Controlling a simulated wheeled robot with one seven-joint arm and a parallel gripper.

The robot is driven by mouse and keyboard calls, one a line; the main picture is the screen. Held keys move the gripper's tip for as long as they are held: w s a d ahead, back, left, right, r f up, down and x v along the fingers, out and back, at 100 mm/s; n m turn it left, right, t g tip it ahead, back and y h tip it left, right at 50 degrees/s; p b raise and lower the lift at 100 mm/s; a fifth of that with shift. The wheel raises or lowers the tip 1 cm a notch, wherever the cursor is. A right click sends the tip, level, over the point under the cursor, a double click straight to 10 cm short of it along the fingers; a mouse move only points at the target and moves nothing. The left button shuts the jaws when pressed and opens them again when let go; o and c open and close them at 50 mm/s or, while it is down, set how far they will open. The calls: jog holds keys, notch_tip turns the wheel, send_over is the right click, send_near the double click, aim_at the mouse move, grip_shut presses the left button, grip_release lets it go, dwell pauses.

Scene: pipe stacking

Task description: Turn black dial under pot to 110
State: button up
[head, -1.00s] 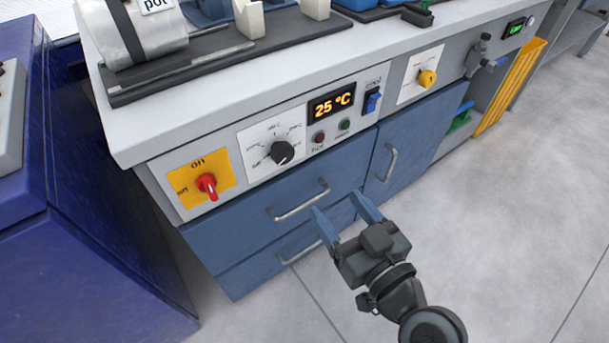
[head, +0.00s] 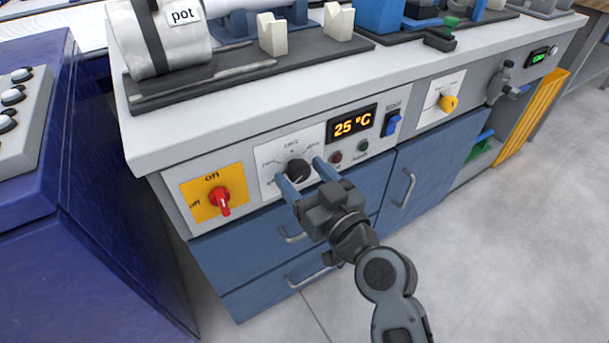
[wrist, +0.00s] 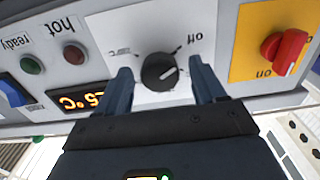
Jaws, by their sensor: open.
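The black dial (head: 298,170) is on a white scale plate on the front panel, below the silver cylinder labelled "pot" (head: 160,40). In the wrist view the dial (wrist: 159,72) lies between my finger tips, with its white mark pointing toward the "off" side. My gripper (head: 299,174) is open, with one blue finger on each side of the dial. I cannot tell whether the fingers touch it. The display (head: 352,124) beside the dial reads 25 °C.
A red switch (head: 220,201) on a yellow plate is left of the dial. A blue rocker switch (head: 392,123) and two small lamps are to the right. Further right is a yellow knob (head: 447,103). Blue drawers with handles (head: 297,237) lie below.

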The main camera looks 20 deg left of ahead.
jog(key=c, duration=1)
jog(key=shift+c, duration=0.2)
jog(key=shift+m, duration=0.3)
jog(key=m, duration=0.5)
jog(key=shift+w+m, duration=0.1)
jog(key=shift+m, duration=0.2)
jog(key=m+p, duration=0.1)
jog(key=m, duration=0.4)
jog(key=shift+m, duration=0.3)
jog(key=shift+p, duration=0.3)
jog(key=shift+f, duration=0.1)
jog(key=o, duration=1)
